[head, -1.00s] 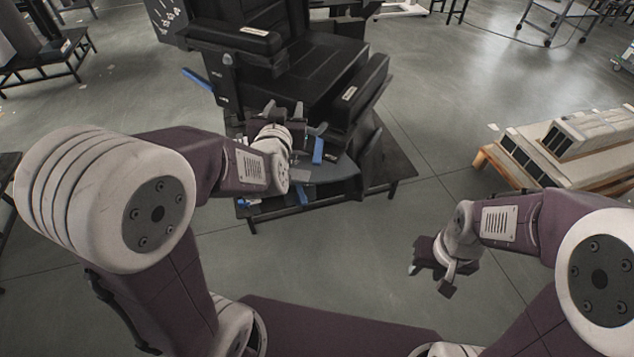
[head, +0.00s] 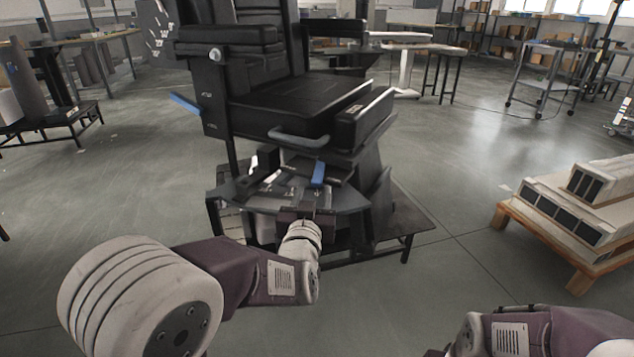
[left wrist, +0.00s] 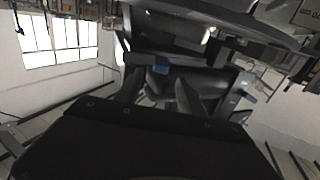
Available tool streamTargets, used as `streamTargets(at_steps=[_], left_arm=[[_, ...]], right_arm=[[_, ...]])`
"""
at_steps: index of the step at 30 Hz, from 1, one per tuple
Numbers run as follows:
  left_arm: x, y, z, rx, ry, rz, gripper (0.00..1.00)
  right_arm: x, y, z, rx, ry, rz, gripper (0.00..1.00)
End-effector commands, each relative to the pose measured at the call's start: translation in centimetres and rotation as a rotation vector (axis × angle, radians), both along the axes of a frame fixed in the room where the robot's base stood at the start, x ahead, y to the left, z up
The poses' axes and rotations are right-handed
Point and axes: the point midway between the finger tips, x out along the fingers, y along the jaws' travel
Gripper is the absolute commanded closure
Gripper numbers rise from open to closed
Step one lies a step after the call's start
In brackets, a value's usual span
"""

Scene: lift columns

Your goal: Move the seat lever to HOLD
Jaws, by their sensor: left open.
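A black seat (head: 290,100) stands on a dark platform. A blue lever handle (head: 318,174) is under the seat's front edge, just beyond my left gripper. A second blue handle (head: 186,103) sticks out at the left of the backrest. I cannot tell from any marking which is the seat lever, and no HOLD label is readable. My left gripper (head: 306,198) is open in front of the mechanism below the seat; its fingers are small and partly blend with the dark parts. My right gripper is outside the frame.
A grey curved bar (head: 299,137) crosses the seat's front edge above my left gripper. The dark platform (head: 410,220) extends right of the seat. A wooden pallet with pale boxes (head: 570,225) stands at the right. The floor between them is clear.

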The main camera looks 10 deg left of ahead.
Motion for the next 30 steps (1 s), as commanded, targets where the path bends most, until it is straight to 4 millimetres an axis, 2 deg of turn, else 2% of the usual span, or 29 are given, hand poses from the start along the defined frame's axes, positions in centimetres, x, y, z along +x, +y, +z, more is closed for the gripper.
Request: streamTargets(at_steps=[1, 3, 4, 9, 13, 19, 20, 24, 25, 30], left_arm=[[1.2, 0.2, 0.3, 0.002, 0.004, 0.003, 0.54], [2.7, 0.3, 0.2, 0.001, 0.002, 0.003, 0.54], [3.3, 0.3, -0.2, -0.001, -0.001, 0.003, 0.54], [5.9, 0.5, -0.2, -0.001, -0.002, 0.001, 0.54], [6.7, 0.6, -0.1, 0.0, -0.001, 0.001, 0.54], [6.7, 0.5, 0.0, 0.0, 0.001, 0.0, 0.54], [6.7, 0.5, 0.0, 0.0, 0.001, 0.0, 0.57], [6.7, 0.5, 0.0, 0.0, 0.0, 0.0, 0.96], [6.7, 0.5, 0.0, 0.0, 0.0, 0.0, 1.0], [6.7, 0.5, 0.0, 0.0, 0.0, 0.0, 1.0]], right_arm=[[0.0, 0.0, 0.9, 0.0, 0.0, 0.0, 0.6], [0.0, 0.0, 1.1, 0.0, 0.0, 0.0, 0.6], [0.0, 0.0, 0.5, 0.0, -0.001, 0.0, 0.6], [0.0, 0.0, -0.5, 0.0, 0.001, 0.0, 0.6], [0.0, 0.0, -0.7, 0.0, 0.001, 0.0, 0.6], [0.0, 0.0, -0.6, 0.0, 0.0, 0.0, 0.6], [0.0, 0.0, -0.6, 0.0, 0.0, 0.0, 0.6], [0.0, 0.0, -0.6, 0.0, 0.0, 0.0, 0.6], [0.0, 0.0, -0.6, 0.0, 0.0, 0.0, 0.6], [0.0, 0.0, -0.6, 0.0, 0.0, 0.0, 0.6]])
